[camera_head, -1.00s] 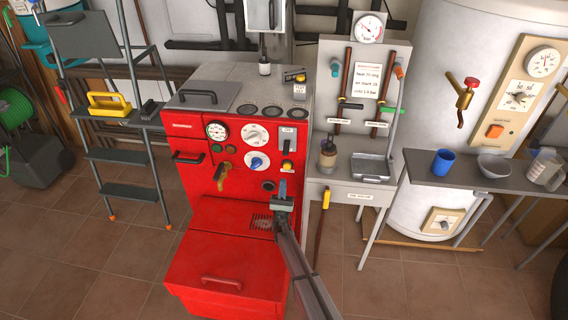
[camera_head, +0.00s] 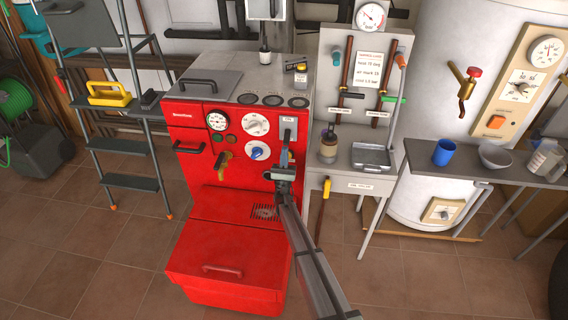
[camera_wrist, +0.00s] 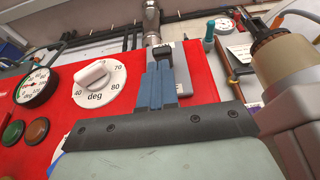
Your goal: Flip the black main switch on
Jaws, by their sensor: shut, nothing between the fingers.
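The main switch's grey plate (camera_head: 289,124) is on the upper right of the red boiler front (camera_head: 188,134). In the wrist view the black switch (camera_wrist: 163,52) sticks out of its grey plate (camera_wrist: 182,72). My gripper (camera_head: 284,152) is shut and empty in front of the plate, hiding its lower part. In the wrist view the blue fingers of my gripper (camera_wrist: 158,68) lie side by side with their tips just below the black switch. I cannot tell whether they touch it.
A white dial (camera_head: 256,124) and a pressure gauge (camera_head: 217,120) are left of the switch. A brass tap (camera_head: 224,162) sticks out lower left.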

